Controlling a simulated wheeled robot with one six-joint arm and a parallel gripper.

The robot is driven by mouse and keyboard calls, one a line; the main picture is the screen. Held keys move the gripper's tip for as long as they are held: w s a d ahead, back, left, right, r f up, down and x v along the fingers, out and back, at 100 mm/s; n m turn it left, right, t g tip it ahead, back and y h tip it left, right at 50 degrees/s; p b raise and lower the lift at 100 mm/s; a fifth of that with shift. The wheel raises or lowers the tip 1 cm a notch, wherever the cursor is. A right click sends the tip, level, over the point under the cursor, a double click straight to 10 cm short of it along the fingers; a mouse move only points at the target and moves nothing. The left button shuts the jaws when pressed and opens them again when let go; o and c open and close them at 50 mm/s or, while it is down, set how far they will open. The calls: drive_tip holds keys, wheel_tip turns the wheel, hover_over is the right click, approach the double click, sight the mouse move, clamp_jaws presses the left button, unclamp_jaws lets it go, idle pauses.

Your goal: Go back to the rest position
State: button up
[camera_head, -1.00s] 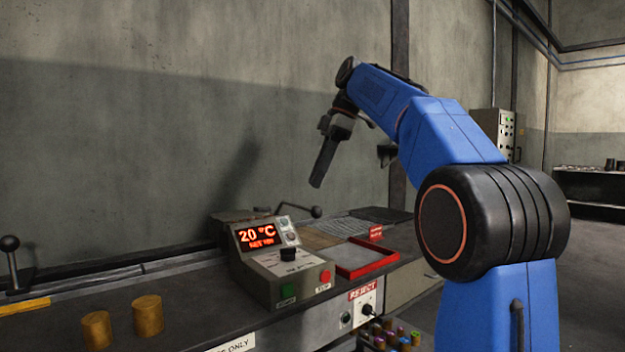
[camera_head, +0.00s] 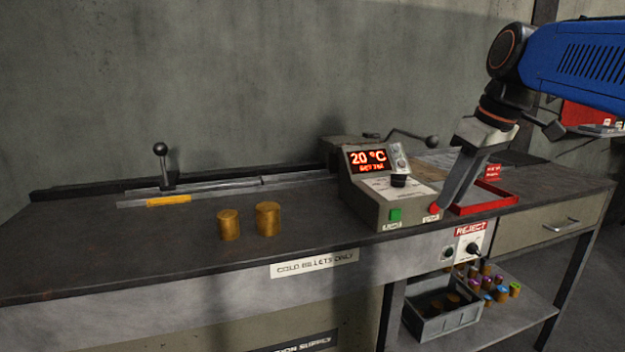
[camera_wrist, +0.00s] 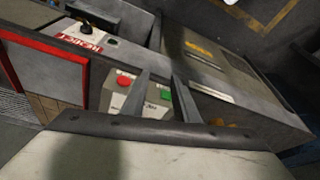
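My gripper (camera_head: 450,190) hangs below my blue arm at the right of the head view, fingers pointing down and left. In that view it overlaps the right edge of the control box (camera_head: 368,208); I cannot tell how far apart they are. In the wrist view two grey fingers (camera_wrist: 161,76) stand apart with nothing between them. The box's red button (camera_wrist: 124,80) and green button (camera_wrist: 139,96) show around them. The box's display reads 20 °C.
Two brass-coloured billets, a shorter one (camera_head: 228,225) and a taller one (camera_head: 268,219), stand on the bench (camera_head: 120,260). A lever (camera_head: 162,165) rises at the back left. A red tray (camera_head: 490,206) lies right of the box. A grey bin (camera_head: 440,322) and coloured pieces sit below.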

drive_tip(key=s+d+f+m+t+h, duration=0.1)
drive_tip(key=s+f+m, duration=0.2)
drive_tip(key=s+f, duration=0.5)
drive_tip(key=s+f+m+t+h, duration=0.1)
drive_tip(key=s+f+m, duration=0.2)
drive_tip(key=s+f, duration=0.6)
wheel_tip(320, 180, down, 8)
drive_tip(key=shift+s+d+f+m, duration=0.15)
drive_tip(key=shift+d+m, duration=0.25)
